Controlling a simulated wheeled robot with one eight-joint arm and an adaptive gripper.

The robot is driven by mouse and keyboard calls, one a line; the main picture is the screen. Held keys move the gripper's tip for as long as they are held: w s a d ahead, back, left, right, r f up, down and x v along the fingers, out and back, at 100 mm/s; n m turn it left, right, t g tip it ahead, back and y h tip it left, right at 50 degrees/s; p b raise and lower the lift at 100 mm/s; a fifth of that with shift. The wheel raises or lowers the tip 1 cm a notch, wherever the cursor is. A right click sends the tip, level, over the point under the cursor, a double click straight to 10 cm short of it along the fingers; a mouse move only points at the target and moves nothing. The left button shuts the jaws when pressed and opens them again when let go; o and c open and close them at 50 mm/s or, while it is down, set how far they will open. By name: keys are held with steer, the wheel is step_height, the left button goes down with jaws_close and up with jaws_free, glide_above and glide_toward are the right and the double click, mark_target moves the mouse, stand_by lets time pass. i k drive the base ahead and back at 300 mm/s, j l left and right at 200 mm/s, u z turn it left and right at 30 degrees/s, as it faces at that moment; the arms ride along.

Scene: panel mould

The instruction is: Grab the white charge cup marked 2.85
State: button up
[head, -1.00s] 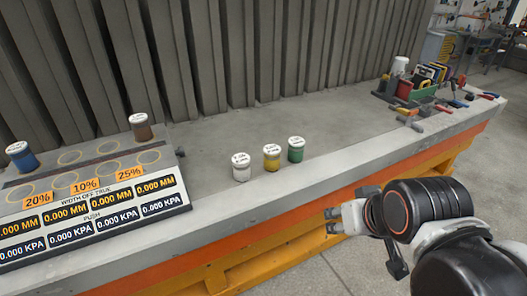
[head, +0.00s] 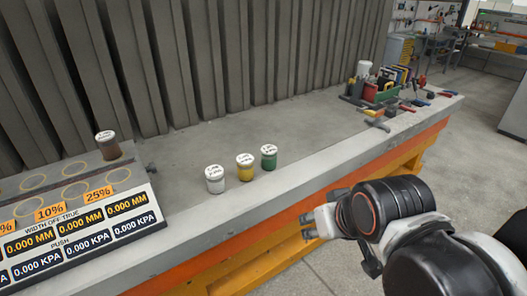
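A white cup (head: 215,180) with a white lid stands upright on the grey bench ledge in the head view, leftmost in a row of three. The marking on its lid is too small to read.
A board (head: 80,235) with number displays and ringed places lies at the left, with a brown cup (head: 108,147) on it. Tools and a green bin (head: 388,92) crowd the bench's far right. The ledge between cups and tools is clear. Grey ribbed panels (head: 230,60) stand behind.

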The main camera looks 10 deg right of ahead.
mark_target(214, 173)
steer(key=k+j+u, duration=0.65)
steer(key=j, duration=0.3)
